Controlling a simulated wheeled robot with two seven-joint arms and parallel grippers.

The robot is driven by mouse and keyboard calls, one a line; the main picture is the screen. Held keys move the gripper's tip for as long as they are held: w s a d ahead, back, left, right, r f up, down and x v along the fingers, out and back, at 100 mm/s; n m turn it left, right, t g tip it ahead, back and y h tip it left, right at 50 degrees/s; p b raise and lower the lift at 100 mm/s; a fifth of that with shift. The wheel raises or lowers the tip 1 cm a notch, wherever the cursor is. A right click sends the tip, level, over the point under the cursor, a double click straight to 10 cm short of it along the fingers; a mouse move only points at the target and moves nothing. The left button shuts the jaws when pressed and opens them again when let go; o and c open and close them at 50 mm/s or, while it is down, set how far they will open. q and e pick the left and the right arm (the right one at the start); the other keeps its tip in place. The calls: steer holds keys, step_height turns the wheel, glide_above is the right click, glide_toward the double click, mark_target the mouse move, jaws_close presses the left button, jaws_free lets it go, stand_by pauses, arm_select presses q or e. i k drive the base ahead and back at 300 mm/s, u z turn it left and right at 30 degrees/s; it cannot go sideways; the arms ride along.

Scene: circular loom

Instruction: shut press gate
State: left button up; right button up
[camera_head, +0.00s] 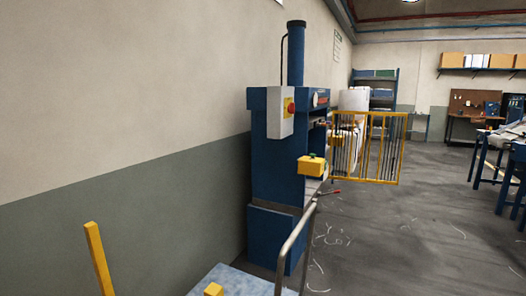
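The blue press (272,160) stands against the wall near the middle of the view, with a tall blue cylinder on top. A grey control box with a red button (290,107) is on its near side. The yellow barred gate (384,182) extends out to the right of the press, over the floor, so it stands open. Its left part is partly hidden by the press. A yellow box with a green top (311,166) sticks out from the press front. Neither of my grippers shows in this view.
A bent grey rail (296,243) and a pale blue surface (240,284) with a small yellow block are close in front. A yellow post (98,258) rises at lower left. Blue tables (491,183) stand at right. The floor between is clear.

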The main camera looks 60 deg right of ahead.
mark_target(402, 114)
steer(key=k, duration=1)
steer(key=z, duration=3.2)
steer(key=i, duration=8.75)
steer(key=u, duration=0.05)
